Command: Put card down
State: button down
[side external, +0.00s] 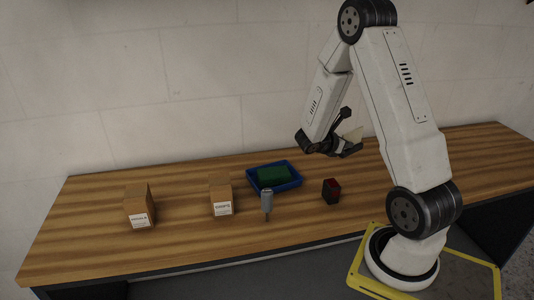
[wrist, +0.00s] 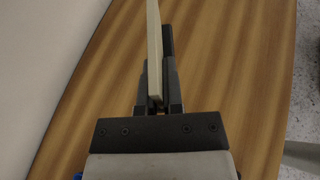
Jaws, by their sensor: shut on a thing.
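My gripper (wrist: 157,98) is shut on a thin, pale beige card (wrist: 153,45), which stands edge-on between the fingers in the wrist view. In the side external view, my gripper (side external: 349,150) is raised above the table, towards its back and right of the blue tray. The card (side external: 355,135) shows there as a small pale piece beside the fingers. The wooden table (side external: 440,165) lies below, and the card looks clear of it.
A blue tray (side external: 290,185) holds a green block (side external: 274,174). A dark box with red inside (side external: 331,191), a grey handheld tool (side external: 267,201) and two labelled cardboard boxes (side external: 221,195) (side external: 139,207) stand on the table. The table's right part is bare.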

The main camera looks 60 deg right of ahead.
jog(key=shift+f, duration=1.85)
jog(key=shift+f, duration=1.8)
jog(key=shift+f, duration=0.6)
jog(key=c, duration=0.8)
grip_release()
jog(key=shift+r, duration=0.15)
